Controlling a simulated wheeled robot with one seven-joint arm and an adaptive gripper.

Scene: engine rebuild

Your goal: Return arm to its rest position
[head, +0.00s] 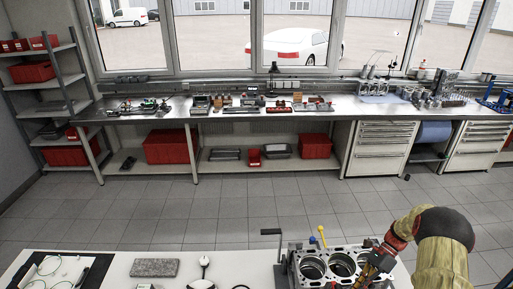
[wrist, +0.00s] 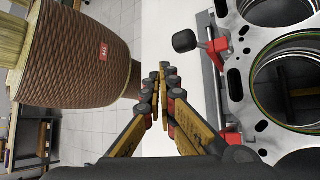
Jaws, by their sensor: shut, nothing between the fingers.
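My gripper (wrist: 160,95) points down in the middle of the wrist view, its two fingers together and nothing between them. In the head view my arm comes in at the lower right, and my gripper (head: 373,268) is beside or over the right part of the engine block. The engine block (head: 312,255) is a grey casting with round cylinder bores on the white table (head: 110,263). In the wrist view the block (wrist: 236,84) fills the right side. How much space separates my fingers from the block is hard to tell.
A red clamp with a black knob (wrist: 185,41) stands at the block's edge. A yellow-topped dipstick (head: 321,236) and a black crank handle (head: 271,232) rise near the block. A grey slab (head: 155,267) lies on the table. A long workbench (head: 180,110) lines the window wall, with open floor between.

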